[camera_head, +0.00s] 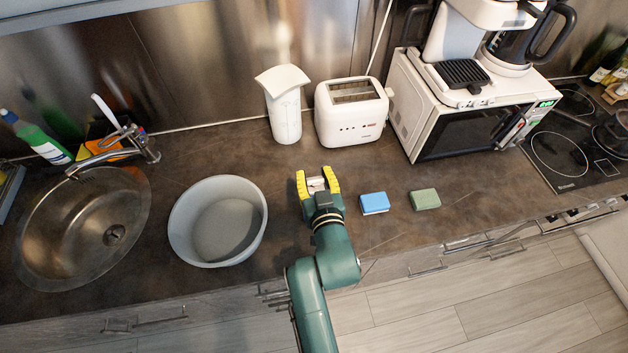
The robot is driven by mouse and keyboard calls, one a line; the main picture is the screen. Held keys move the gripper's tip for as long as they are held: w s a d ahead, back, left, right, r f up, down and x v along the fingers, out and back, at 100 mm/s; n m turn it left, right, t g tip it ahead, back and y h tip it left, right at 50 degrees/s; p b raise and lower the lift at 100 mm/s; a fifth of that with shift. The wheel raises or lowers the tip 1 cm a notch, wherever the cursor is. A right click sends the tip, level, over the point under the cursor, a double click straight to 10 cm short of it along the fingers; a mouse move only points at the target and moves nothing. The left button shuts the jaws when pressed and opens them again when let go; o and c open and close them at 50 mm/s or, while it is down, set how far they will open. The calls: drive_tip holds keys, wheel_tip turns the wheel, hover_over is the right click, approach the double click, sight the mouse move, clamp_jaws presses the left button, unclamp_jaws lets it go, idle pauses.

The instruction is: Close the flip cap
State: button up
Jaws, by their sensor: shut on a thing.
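A tall white container (286,118) stands upright on the counter near the back wall. Its white flip cap (282,80) sits at the top, flared and wider than the body; how far it is open is hard to tell. My gripper (317,175) has yellow fingers and is in front of the container, apart from it in the picture, pointing toward the back wall. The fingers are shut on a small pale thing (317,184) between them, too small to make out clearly.
A white toaster (350,125) stands right of the container, with a microwave (455,120) farther right. A grey basin (218,262) is left of my gripper. A blue sponge (374,203) and green sponge (425,199) lie to the right.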

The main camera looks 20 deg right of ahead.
drive_tip(key=t+b, duration=0.1)
drive_tip(key=b, duration=0.3)
drive_tip(key=f+t+b, duration=0.1)
drive_tip(key=t+b, duration=0.1)
drive_tip(key=b, duration=0.3)
drive_tip(key=t+h+b, duration=0.1)
drive_tip(key=b, duration=0.3)
drive_tip(key=shift+s+a+f+t+b, duration=0.1)
drive_tip(key=shift+s+f+t+b, duration=0.2)
drive_tip(key=shift+s+b, duration=0.1)
drive_tip(key=t+b, duration=0.1)
drive_tip(key=b, duration=0.5)
drive_tip(key=shift+s+r+t, duration=0.15)
drive_tip(key=shift+r+t, duration=0.15)
drive_tip(key=shift+t, duration=0.1)
drive_tip(key=shift+r+t+b, duration=0.3)
drive_tip(key=shift+r+b, duration=0.05)
drive_tip(key=shift+b, duration=0.6)
drive_tip(key=o, duration=1.2)
drive_tip(key=shift+s, duration=0.1)
drive_tip(key=v, duration=1.2)
drive_tip(key=shift+a, duration=0.15)
